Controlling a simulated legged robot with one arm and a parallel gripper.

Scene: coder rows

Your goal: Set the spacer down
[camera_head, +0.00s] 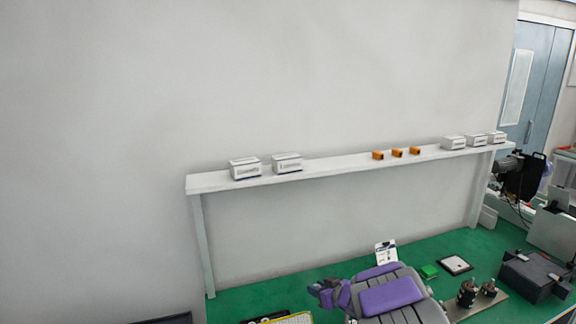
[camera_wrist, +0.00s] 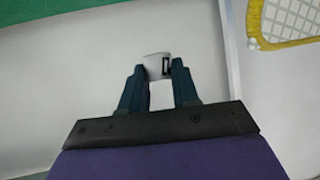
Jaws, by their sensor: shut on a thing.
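The spacer (camera_wrist: 156,63) is a small pale grey block with a dark slot on its right side. In the wrist view it sits between the tips of my gripper (camera_wrist: 157,70), which is shut on it. Below the spacer there is a gap between the two dark fingers. In the head view my gripper (camera_head: 322,289) is at the bottom centre, over the green bench top (camera_head: 262,300). I cannot make out the spacer in the head view. A plain whitish surface (camera_wrist: 60,70) lies behind the spacer in the wrist view; I cannot tell how far below it is.
A yellow-rimmed mesh tray (camera_head: 292,318) lies at the bottom edge; its yellow rim (camera_wrist: 275,45) also shows in the wrist view. A white shelf (camera_head: 330,168) bears white boxes and orange blocks.

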